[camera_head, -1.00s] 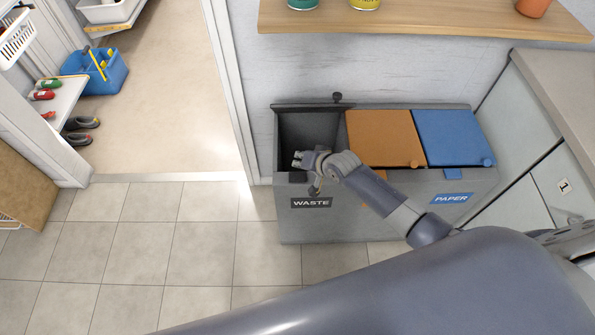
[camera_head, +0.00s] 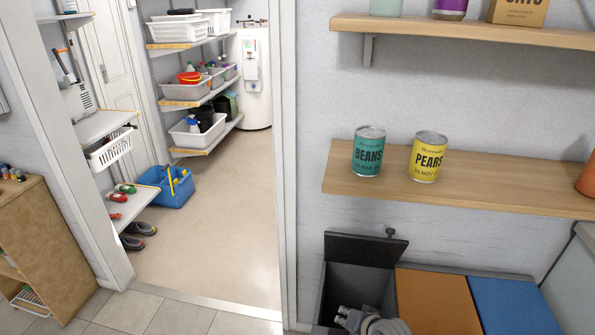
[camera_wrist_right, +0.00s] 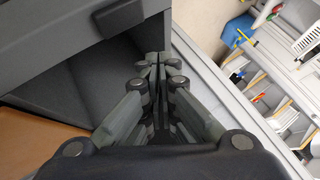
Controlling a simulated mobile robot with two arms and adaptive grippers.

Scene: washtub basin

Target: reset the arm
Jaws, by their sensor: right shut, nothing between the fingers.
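My right gripper (camera_head: 345,316) shows at the bottom of the head view, over the open waste compartment (camera_head: 368,283) of the grey bin. Its fingers are shut with nothing between them. In the right wrist view, the closed fingers (camera_wrist_right: 157,62) point over the compartment's edge, with the dark grey interior (camera_wrist_right: 75,75) beside them. The waste lid (camera_head: 366,249) stands raised against the wall. My left gripper is not in view.
The orange lid (camera_head: 436,301) and blue lid (camera_head: 512,304) are closed. Above them, a wooden shelf (camera_head: 480,188) holds a beans can (camera_head: 368,152) and a pears can (camera_head: 428,158). A doorway at left leads to a room with stocked shelves and a blue caddy (camera_head: 168,188) on the floor.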

